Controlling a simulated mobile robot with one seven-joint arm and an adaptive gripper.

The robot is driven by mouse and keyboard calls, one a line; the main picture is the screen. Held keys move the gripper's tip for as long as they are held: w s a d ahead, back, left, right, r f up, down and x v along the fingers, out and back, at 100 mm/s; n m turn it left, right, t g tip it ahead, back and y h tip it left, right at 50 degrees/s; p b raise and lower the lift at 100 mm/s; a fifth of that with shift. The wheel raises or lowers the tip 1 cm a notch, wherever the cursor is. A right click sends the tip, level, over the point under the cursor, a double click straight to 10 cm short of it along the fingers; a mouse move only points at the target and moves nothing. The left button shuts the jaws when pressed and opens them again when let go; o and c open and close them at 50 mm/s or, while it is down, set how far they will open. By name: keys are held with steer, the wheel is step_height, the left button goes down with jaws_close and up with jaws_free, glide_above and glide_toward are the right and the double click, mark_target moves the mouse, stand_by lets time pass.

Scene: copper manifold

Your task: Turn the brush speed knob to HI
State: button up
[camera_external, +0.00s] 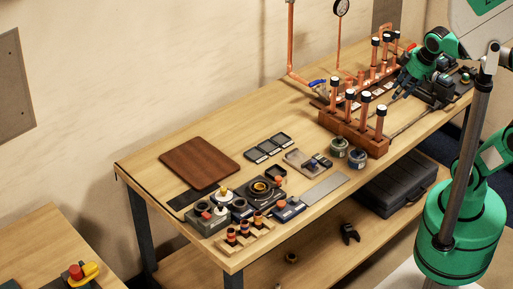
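No label is readable at this size, so I cannot tell which control is the brush speed knob or where it points. Candidates stand at the near left of the workbench: a grey control box (206,221) with a red button and pale knobs, a dark unit (264,189) with a round copper-coloured top, and a small blue unit (289,209). More dark equipment (436,93) stands at the bench's right end, partly behind my arm. My gripper (399,92) is above the right part of the bench, beside the copper pipes. Its fingers are too small to judge open or shut.
Upright copper pipes with black-and-white caps rise from a reddish-brown block (352,133). Two small round tins (348,153), a brown board (199,162) and flat dark trays (268,147) lie on the bench. A dark case (397,184) sits on the lower shelf.

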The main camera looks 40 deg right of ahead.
steer(key=w+a+r+n+p, duration=0.3)
steer(key=w+a+r, duration=0.2)
steer(key=w+a, duration=0.15)
steer(key=w+a+r+n+g+p, duration=0.25)
steer(key=w+a+n+p, duration=0.3)
steer(key=w+a, duration=0.8)
steer(key=n+g+p, duration=0.3)
steer(key=n+p, duration=0.9)
steer(key=p, duration=0.2)
glide_above(220, 204)
step_height(220, 204, down, 18)
steer(key=shift+r, duration=0.15)
step_height(220, 204, down, 14)
steer(key=shift+r+p, duration=0.1)
steer(key=shift+p, duration=0.85)
